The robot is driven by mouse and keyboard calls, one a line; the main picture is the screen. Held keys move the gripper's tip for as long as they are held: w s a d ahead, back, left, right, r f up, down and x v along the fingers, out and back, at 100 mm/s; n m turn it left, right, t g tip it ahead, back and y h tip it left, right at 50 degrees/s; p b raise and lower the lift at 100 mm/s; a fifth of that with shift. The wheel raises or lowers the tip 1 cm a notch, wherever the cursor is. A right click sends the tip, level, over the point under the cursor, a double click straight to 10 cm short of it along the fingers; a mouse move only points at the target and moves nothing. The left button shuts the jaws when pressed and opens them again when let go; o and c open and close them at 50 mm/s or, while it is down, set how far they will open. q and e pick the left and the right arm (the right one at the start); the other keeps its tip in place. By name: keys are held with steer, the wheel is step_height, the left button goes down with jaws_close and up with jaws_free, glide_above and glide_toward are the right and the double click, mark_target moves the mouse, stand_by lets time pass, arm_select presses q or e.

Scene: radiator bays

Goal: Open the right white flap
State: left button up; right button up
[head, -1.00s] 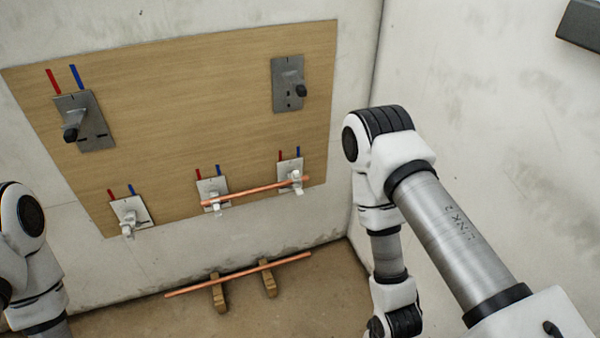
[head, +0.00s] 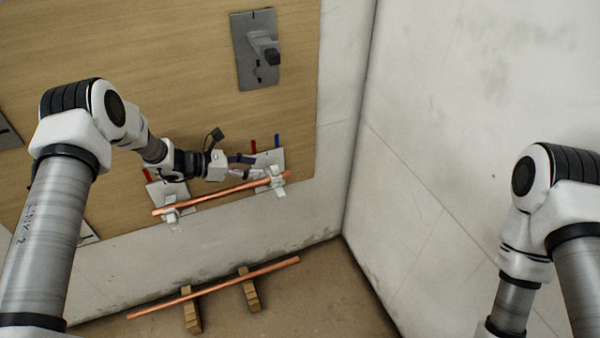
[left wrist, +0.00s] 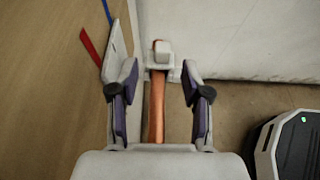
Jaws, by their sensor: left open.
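The right white flap (head: 277,181) sits on a pale plate (head: 270,160) low on the wooden board, over the right end of a copper pipe (head: 222,194). In the left wrist view the flap (left wrist: 162,54) lies across the pipe (left wrist: 156,105), straight ahead between my fingers; it looks closed. My left gripper (head: 254,167) is open, just left of the flap and close above the pipe. In the left wrist view its two fingers (left wrist: 156,88) stand apart on either side of the pipe, short of the flap. My right gripper is out of view.
A second white clamp (head: 170,213) holds the pipe's left part. A grey plate with a lever (head: 257,50) is higher on the board. A loose copper pipe (head: 215,288) lies on wooden blocks (head: 249,291) on the floor. The right wall (head: 450,120) is bare.

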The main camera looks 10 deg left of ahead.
mark_target(272, 167)
arm_select(q)
steer(key=shift+s+a, duration=0.1)
steer(key=shift+d+r, duration=0.1)
steer(key=shift+d, duration=0.25)
steer(key=x, duration=0.6)
steer(key=shift+w+d+f, duration=0.25)
steer(key=shift+w+d, duration=0.05)
steer(key=shift+c, duration=0.4)
jaws_close()
